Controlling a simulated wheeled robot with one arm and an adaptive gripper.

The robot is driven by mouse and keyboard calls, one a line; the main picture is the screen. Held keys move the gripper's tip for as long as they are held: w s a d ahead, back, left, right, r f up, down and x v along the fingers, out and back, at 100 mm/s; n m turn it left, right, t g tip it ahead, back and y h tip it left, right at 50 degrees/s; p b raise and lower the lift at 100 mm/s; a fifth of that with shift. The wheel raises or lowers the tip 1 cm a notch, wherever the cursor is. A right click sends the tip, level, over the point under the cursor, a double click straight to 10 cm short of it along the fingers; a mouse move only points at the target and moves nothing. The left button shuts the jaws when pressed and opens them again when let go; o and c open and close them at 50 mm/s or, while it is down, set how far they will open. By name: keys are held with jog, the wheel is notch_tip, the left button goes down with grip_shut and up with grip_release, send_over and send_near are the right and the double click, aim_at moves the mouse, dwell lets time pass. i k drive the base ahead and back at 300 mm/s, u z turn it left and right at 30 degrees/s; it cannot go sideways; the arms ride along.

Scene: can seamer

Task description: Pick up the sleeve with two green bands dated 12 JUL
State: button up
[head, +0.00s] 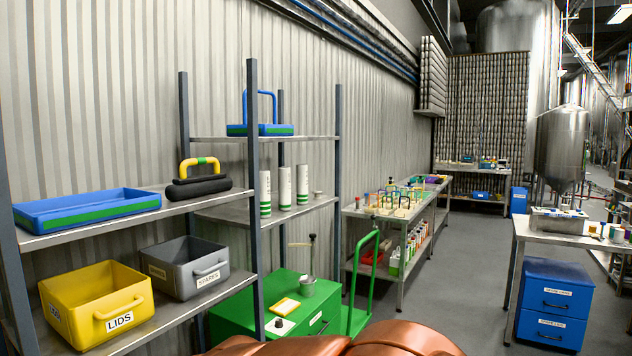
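Three white upright cylinders, which look like sleeves, stand in a row on the middle shelf of the rack: a left one (265,193), a middle one (285,188) and a right one (302,185). They carry green markings and small print. The print is too small to read, so I cannot tell which is dated 12 JUL, and I cannot count the bands surely. My gripper is not in view.
The shelf rack (253,150) has posts in front of the shelves. A blue tray (85,208), yellow LIDS bin (97,300) and grey SPARES bin (186,268) are at left. A green cabinet (232,318) and green cart handle (365,270) stand below.

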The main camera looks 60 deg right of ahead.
aim_at(302, 170)
jog(key=z, duration=0.45)
jog(key=k, duration=1.1)
jog(key=z, duration=1.35)
jog(key=i, duration=0.95)
jog(key=z, duration=0.9)
jog(key=i, duration=1.5)
jog(key=u, duration=0.85)
jog(key=i, duration=0.85)
jog(key=u, duration=1.25)
jog(key=i, duration=0.3)
jog(key=u, duration=0.25)
